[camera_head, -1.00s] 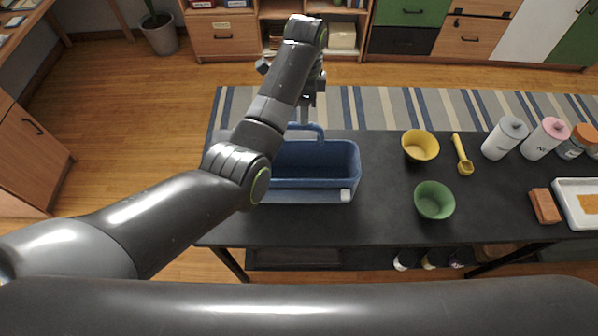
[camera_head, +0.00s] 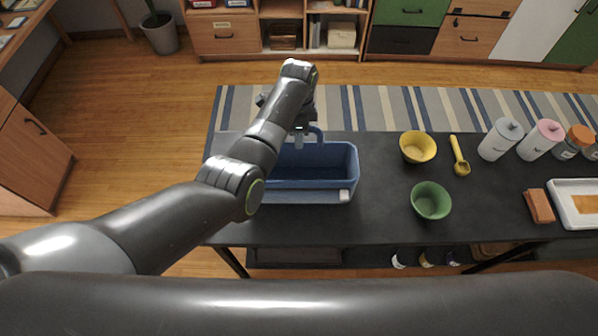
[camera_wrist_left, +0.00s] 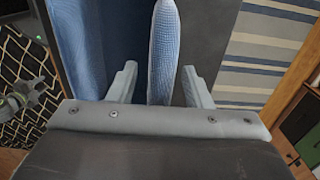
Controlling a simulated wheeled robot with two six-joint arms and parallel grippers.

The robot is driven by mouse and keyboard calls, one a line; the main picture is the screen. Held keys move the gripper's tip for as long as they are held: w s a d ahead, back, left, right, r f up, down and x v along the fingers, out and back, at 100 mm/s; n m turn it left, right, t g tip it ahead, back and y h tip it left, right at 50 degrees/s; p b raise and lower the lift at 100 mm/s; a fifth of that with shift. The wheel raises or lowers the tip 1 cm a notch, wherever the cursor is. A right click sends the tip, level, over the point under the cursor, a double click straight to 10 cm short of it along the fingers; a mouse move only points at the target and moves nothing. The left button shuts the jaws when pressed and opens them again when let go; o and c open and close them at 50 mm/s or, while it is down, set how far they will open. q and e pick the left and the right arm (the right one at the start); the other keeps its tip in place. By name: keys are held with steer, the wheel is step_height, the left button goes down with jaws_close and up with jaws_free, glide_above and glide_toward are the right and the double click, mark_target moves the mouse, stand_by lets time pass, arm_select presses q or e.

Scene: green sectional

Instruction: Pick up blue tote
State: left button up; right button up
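The blue tote (camera_head: 310,184) stands on the black table, open at the top and empty as far as I can see. Its handle (camera_wrist_left: 164,50) rises at the far side. My left gripper (camera_head: 300,140) is over that far edge, pointing down. In the left wrist view the fingers (camera_wrist_left: 157,84) are apart, one on each side of the handle, with visible gaps, so it is open around the handle. My left arm hides the tote's left end in the head view. My right gripper is not in view.
On the black table (camera_head: 385,215), a yellow bowl (camera_head: 418,147), green bowl (camera_head: 431,200) and yellow scoop (camera_head: 459,155) stand right of the tote. Canisters (camera_head: 500,139), a brick-like block (camera_head: 539,206) and a white tray (camera_head: 561,205) are farther right. A striped rug (camera_head: 375,107) lies behind.

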arm_select(q)
jaws_close()
steer(key=shift+r, duration=0.1)
step_height(320, 180, up, 10)
steer(key=shift+f+b, duration=0.15)
steer(key=shift+b, duration=0.65)
steer(key=shift+r+p, duration=0.2)
steer(key=shift+p, duration=0.4)
steer(key=shift+f, duration=0.1)
